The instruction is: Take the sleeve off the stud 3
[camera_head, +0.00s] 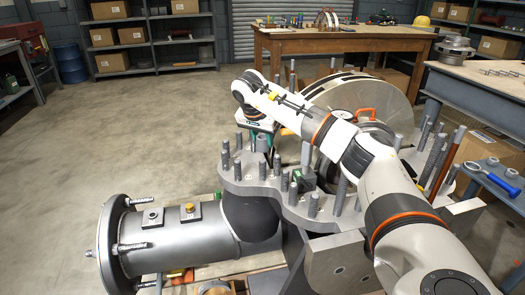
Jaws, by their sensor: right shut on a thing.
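My right arm reaches in from the lower right across the casing. Its gripper (262,136) points down over the far left part of the flange and is shut on a small grey piece (262,145), which looks like the sleeve. The fingers hide most of it, and I cannot tell whether it is still around a stud. The lower casing half has a grey flange (240,183) with several upright studs (237,143) around its edge. No stud number is readable, so I cannot tell which is stud 3. My left gripper is not in view.
A grey pipe (165,232) juts left from the casing. A large round rotor disc (365,95) stands behind my arm. More studs (435,150) rise on the right. The floor at left is clear.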

